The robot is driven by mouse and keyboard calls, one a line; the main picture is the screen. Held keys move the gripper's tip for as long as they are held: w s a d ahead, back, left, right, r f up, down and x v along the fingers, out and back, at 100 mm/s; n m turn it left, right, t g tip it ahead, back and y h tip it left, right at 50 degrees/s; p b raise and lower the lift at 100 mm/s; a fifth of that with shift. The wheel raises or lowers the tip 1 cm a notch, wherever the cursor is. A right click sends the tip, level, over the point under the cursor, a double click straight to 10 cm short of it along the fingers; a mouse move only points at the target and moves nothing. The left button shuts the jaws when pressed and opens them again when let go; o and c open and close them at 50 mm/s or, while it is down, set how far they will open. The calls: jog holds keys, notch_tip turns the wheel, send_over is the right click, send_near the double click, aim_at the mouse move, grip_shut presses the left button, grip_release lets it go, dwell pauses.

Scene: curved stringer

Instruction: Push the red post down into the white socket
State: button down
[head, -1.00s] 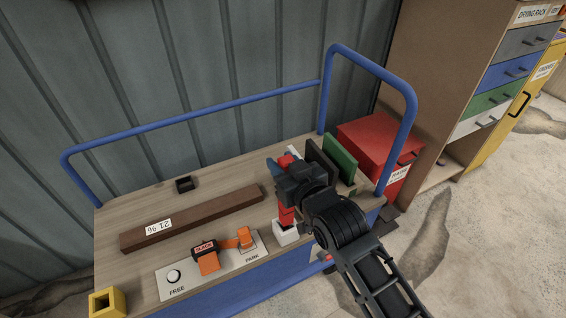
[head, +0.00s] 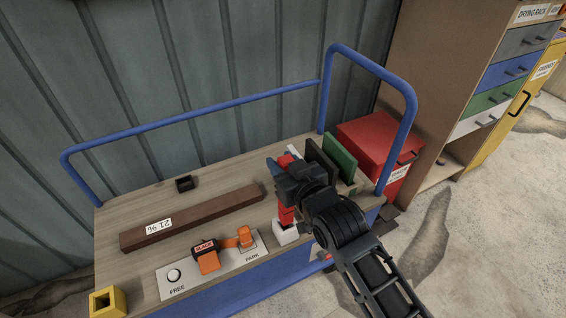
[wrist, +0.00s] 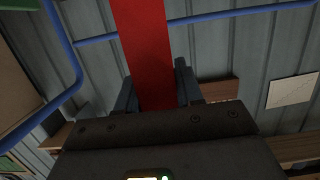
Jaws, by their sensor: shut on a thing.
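The red post (head: 287,214) stands upright at the front right of the cart, with its lower end at the white socket (head: 285,234). How deep it sits in the socket cannot be told. My gripper (head: 283,170) is shut on the red post near its upper part, coming in from the right. In the wrist view the red post (wrist: 145,55) runs between the two dark fingers, which hold it on both sides. My gripper and wrist hide part of the post in the head view.
A brown bar (head: 190,218) and a panel with an orange lever (head: 232,243) lie left of the socket. A yellow block (head: 107,302) sits at the front left corner. Dark and green boards (head: 340,158) and a red box (head: 375,145) stand behind my gripper. Blue rails (head: 200,117) edge the cart.

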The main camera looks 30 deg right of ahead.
notch_tip(320, 180, down, 7)
jog(key=b, duration=0.5)
dwell(2.7)
jog(key=c, duration=0.6)
grip_release()
jog(key=shift+c, duration=0.2)
jog(key=shift+r, duration=0.1)
jog(key=s+r, duration=0.1)
jog(key=s, duration=0.6)
jog(key=shift+s+r, duration=0.25)
jog(key=shift+s, duration=0.05)
jog(key=s+f, duration=0.2)
jog(key=s, duration=1.7)
jog(key=s+r, duration=0.4)
jog(key=s, duration=0.4)
jog(key=s+r+g, duration=0.1)
jog(key=s+r, duration=0.3)
jog(key=s, duration=0.3)
jog(key=shift+s+r, duration=0.2)
jog(key=shift+s, duration=0.15)
